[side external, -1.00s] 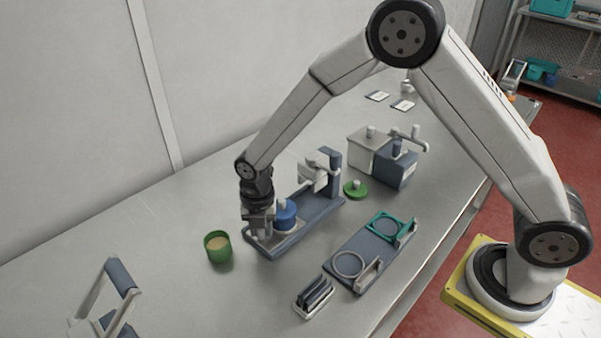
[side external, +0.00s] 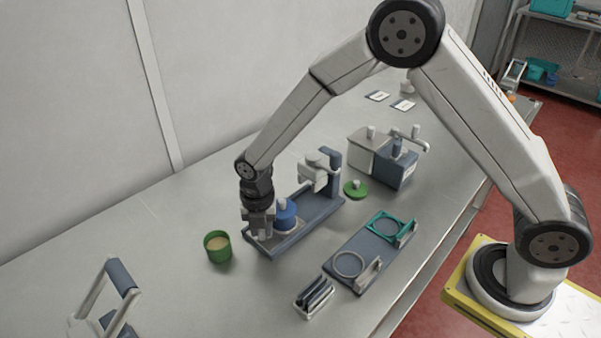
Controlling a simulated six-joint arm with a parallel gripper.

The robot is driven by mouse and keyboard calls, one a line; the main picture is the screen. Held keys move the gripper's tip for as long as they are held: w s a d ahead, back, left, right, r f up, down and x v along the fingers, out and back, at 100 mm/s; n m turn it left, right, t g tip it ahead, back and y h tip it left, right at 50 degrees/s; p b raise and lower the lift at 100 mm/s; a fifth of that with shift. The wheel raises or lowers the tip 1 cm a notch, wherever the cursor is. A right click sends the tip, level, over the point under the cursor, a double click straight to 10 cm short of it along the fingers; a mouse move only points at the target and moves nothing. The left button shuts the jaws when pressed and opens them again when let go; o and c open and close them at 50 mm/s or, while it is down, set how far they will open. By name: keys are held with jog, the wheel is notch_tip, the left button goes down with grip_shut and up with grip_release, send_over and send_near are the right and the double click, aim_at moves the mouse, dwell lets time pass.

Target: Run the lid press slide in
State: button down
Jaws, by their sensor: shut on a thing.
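The lid press (side external: 318,207) is a long dark blue-grey base with an upright post and a light grey press head (side external: 313,176) at its far end. A blue container with a knobbed lid (side external: 286,213) stands on the light grey slide plate (side external: 262,241) at the base's near end, apart from the press head. My gripper (side external: 257,232) points down at the near left of the blue container. It is shut on the slide's handle, which is mostly hidden by the fingers.
An open green cup (side external: 218,247) with tan contents stands left of the press. A green lid (side external: 355,189) lies right of it. A fixture with grey and teal rings (side external: 368,250) and a small rack (side external: 315,297) stand in front. Grey and blue boxes (side external: 385,158) stand behind.

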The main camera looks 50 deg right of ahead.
aim_at(284, 210)
dwell(0.5)
jog(key=d, duration=0.7)
jog(key=shift+c, duration=2.1)
grip_release()
jog(key=shift+r, duration=0.1)
jog(key=shift+r, duration=3.85)
jog(key=shift+c, duration=0.3)
